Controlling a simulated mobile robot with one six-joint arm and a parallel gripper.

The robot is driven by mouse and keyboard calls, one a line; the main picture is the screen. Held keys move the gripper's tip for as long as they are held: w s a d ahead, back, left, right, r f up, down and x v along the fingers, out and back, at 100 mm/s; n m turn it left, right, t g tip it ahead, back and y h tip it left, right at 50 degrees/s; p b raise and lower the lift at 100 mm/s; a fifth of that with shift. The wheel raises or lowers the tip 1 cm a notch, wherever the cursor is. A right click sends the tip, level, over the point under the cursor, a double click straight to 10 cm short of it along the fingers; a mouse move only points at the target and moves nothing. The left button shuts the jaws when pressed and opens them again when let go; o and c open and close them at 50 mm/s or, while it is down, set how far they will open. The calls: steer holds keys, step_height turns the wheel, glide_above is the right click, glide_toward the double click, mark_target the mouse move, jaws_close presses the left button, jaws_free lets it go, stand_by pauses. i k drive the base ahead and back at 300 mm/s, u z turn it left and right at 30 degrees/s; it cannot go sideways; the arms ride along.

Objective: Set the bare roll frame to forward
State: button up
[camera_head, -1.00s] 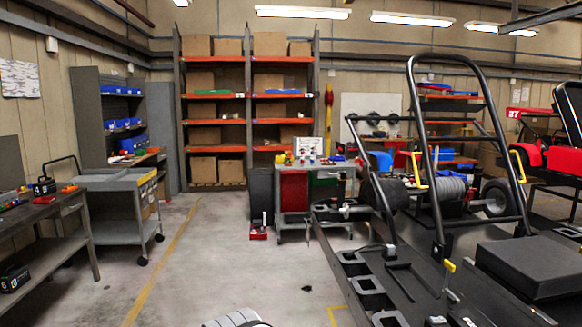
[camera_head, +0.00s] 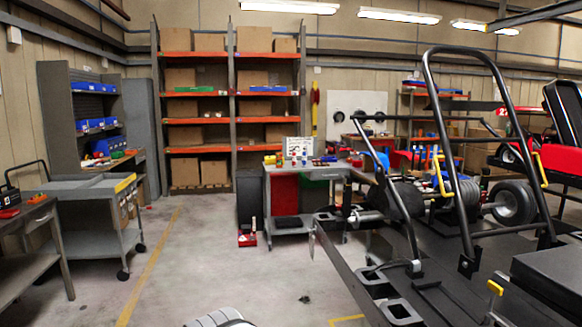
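A bare black tube roll frame (camera_head: 494,88) stands on the dark kart chassis (camera_head: 440,300) at the right of the head view. Its tall hoop rises nearly upright, and its legs end in brackets on the chassis. Yellow handles (camera_head: 440,172) show near its legs. A lower black bar frame (camera_head: 398,208) stands to its left, with a sloping leg reaching down to the chassis. I cannot tell whether the two are joined. Farther right, a black frame with a dark panel (camera_head: 566,115) stands above a red kart.
A grey tool cart (camera_head: 292,170) stands in the middle, a grey trolley (camera_head: 88,192) and a workbench (camera_head: 40,225) at left. A tall shelf (camera_head: 234,120) holds boxes at the back. The concrete floor (camera_head: 215,270) between trolley and chassis is mostly clear.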

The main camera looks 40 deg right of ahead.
mark_target(436, 104)
steer(key=u, duration=0.1)
steer(key=i, duration=2.05)
steer(key=z, duration=3.55)
steer(key=i, duration=1.05)
steer(key=z, duration=0.05)
